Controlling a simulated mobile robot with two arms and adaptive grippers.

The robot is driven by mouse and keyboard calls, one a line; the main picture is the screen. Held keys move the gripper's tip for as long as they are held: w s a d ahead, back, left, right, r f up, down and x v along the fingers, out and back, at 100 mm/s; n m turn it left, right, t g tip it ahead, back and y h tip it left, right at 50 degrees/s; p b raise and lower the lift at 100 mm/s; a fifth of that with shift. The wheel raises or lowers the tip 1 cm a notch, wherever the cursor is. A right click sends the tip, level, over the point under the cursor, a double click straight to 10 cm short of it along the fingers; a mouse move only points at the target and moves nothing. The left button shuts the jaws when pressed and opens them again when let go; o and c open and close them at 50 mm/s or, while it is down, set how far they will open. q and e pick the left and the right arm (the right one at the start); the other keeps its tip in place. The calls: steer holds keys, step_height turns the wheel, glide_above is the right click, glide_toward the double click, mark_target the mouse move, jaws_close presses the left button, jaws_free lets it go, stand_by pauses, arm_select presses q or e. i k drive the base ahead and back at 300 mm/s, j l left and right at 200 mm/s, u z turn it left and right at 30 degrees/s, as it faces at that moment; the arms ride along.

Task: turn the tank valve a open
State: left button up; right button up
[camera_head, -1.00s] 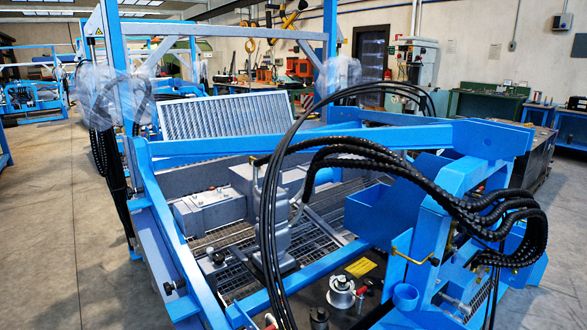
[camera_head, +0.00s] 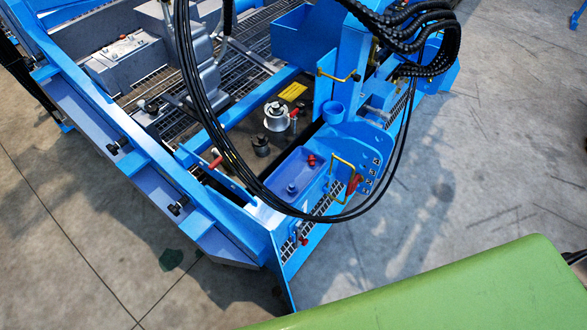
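A dark tank top (camera_head: 245,110) sits inside the blue frame in the head view, with a silver cap (camera_head: 277,117) and a black cap (camera_head: 261,146) on it. A small red handle (camera_head: 295,113) is beside the silver cap. Another red lever (camera_head: 215,163) is left of the black cap, near the blue rail. A red-handled fitting (camera_head: 302,238) is at the near corner of the frame. I cannot tell which of these is valve a, nor its exact setting. Neither of my grippers is in view.
Black hoses (camera_head: 197,100) loop in front of the tank area. A blue tray (camera_head: 297,175) and a panel with a yellow handle (camera_head: 343,160) stand to its right. A grey pump block (camera_head: 185,55) is behind. Bare concrete floor (camera_head: 480,150) is free on the right.

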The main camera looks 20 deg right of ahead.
mark_target(214, 165)
steer(key=i+j+z, duration=0.1)
steer(key=j+z, duration=0.25)
steer(key=i+j+z, duration=0.1)
steer(key=z, duration=0.25)
steer(key=j+z, duration=0.35)
steer(key=i+j, duration=0.05)
